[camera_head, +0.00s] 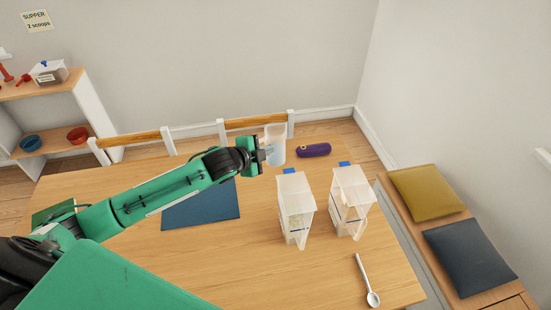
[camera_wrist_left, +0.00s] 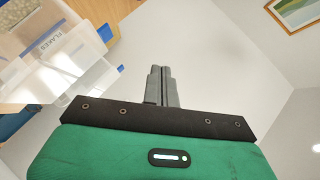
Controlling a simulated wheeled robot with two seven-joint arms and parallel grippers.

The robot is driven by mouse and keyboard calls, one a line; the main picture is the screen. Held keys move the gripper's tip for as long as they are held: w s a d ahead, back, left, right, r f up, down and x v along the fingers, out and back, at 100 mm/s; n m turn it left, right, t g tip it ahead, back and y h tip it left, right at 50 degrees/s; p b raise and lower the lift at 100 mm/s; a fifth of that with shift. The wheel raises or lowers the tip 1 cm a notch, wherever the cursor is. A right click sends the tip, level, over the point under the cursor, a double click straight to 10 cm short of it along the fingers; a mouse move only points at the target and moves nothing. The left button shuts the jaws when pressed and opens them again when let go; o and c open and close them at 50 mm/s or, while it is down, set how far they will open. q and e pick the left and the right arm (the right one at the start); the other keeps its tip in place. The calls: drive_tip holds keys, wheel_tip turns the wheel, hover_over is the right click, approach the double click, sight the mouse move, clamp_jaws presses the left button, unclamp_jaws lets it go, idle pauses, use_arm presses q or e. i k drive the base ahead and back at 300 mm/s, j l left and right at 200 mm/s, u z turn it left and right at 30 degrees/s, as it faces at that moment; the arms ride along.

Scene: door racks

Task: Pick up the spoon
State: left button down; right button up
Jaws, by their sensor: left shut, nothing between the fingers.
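A white spoon (camera_head: 367,281) lies on the wooden table (camera_head: 250,270) near its front right edge, with its bowl toward me. My left gripper (camera_head: 268,152) is raised at the far side of the table, well away from the spoon, beside a clear cup (camera_head: 275,143) in the picture. In the left wrist view its fingers (camera_wrist_left: 161,72) are shut together with nothing between them. The spoon does not show in the left wrist view. My right gripper is not in view.
Two clear containers (camera_head: 295,208) (camera_head: 350,199) stand between my left gripper and the spoon. A blue mat (camera_head: 202,207) and a purple case (camera_head: 314,150) lie on the table. A bench with cushions (camera_head: 427,191) is at right. Shelves (camera_head: 70,100) stand at left.

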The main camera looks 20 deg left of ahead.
sight(373, 298)
drive_tip(key=k+l, duration=0.4)
drive_tip(key=k, duration=0.2)
drive_tip(key=k+l, duration=0.4)
drive_tip(key=k, duration=0.2)
drive_tip(key=k+l, duration=0.4)
drive_tip(key=k, duration=0.25)
